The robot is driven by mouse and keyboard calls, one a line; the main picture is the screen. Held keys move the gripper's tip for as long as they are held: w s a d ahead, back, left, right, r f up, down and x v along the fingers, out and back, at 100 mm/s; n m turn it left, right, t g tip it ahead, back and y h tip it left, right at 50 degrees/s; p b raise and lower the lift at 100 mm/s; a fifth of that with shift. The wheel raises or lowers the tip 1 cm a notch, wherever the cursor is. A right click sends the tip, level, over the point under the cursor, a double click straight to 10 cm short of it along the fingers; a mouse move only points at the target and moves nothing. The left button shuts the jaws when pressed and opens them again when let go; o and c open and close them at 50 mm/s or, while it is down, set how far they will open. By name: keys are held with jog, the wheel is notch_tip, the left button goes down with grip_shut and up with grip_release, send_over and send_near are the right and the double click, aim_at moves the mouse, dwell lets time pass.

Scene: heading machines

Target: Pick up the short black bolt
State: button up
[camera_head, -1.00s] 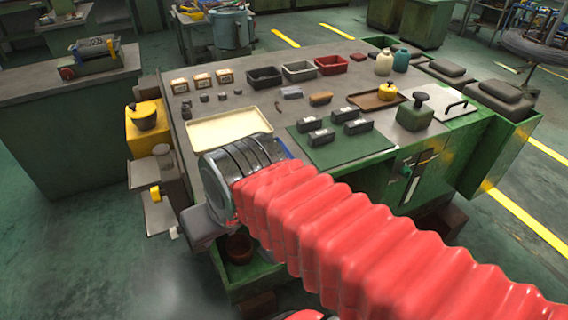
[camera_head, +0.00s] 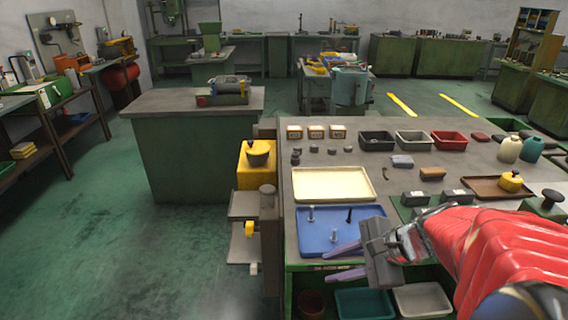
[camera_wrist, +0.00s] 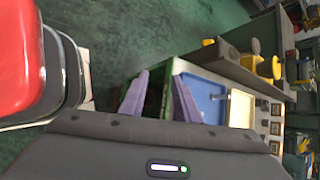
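A small black bolt (camera_head: 349,215) stands upright on the blue tray (camera_head: 375,213) in the head view. Two grey bolts, one at the tray's left (camera_head: 311,213) and one nearer the front (camera_head: 333,237), stand on the same tray. My gripper (camera_head: 324,267) is at the tray's front right edge, its two purple fingers apart and pointing left, with nothing between them. The black bolt is beyond the fingers. In the wrist view my gripper (camera_wrist: 163,74) is also open, with the blue tray (camera_wrist: 203,92) partly behind the right finger; I cannot make out the black bolt there.
A cream tray (camera_head: 333,184) lies behind the blue one. Small dark parts, labelled boxes and bins (camera_head: 376,141) stand farther back. A yellow-topped unit (camera_head: 256,165) adjoins the bench's left side. Teal and white bins (camera_head: 364,303) sit below the front edge.

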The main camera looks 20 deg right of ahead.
jog(key=s+d+f+m+t+h, duration=0.1)
jog(key=d+m+t+h, duration=0.2)
jog(key=d+m+t, duration=0.4)
jog(key=d+m, duration=0.8)
jog(key=d, duration=0.6)
jog(key=shift+s+d+f, duration=0.15)
jog(key=shift+s+d, duration=0.2)
jog(key=shift+d, duration=0.05)
jog(key=shift+h, duration=0.3)
jog(key=x, duration=0.8)
jog(key=shift+w+a+f, duration=0.1)
jog(key=shift+w, duration=0.2)
jog(key=shift+x, duration=2.6)
